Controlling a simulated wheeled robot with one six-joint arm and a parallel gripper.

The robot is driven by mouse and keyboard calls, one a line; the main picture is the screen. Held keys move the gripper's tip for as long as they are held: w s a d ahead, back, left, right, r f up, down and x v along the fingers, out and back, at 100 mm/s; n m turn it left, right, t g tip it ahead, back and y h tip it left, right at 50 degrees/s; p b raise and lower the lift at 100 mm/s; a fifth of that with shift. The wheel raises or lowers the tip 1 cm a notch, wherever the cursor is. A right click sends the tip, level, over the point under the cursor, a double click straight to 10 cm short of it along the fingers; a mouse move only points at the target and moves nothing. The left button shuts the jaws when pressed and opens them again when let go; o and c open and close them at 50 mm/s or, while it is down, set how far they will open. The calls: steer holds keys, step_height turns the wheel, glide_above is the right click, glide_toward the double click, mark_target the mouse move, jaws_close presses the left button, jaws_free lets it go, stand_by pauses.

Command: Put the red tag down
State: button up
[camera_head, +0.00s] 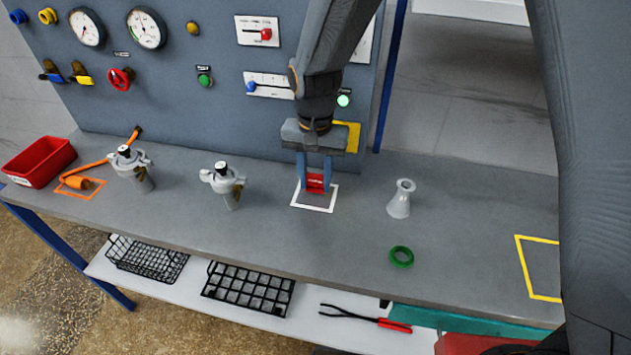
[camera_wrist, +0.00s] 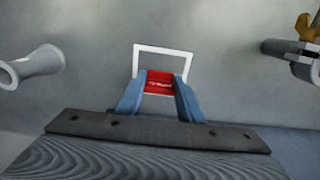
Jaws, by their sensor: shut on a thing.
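The red tag (camera_head: 315,183) is held between the two blue fingers of my gripper (camera_head: 315,180). It hangs over the white-outlined square (camera_head: 315,208) on the grey bench. In the wrist view the red tag (camera_wrist: 160,80) shows between the fingertips of my gripper (camera_wrist: 160,92), overlapping the near part of the white outline (camera_wrist: 163,48). My gripper is shut on the tag. I cannot tell whether the tag touches the bench.
A grey flanged funnel-like part (camera_head: 401,199) stands right of the white square, with a green ring (camera_head: 401,256) in front. Two grey valve bodies (camera_head: 227,184) stand to the left. A red bin (camera_head: 39,163) sits at the far left. The control panel (camera_head: 225,110) rises behind.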

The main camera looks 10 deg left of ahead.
mark_target(316, 188)
steer(key=shift+f, duration=0.8)
steer(key=shift+f, duration=0.1)
steer(key=o, duration=1)
step_height(316, 188, up, 12)
steer(key=b, duration=0.2)
steer(key=shift+b, duration=0.3)
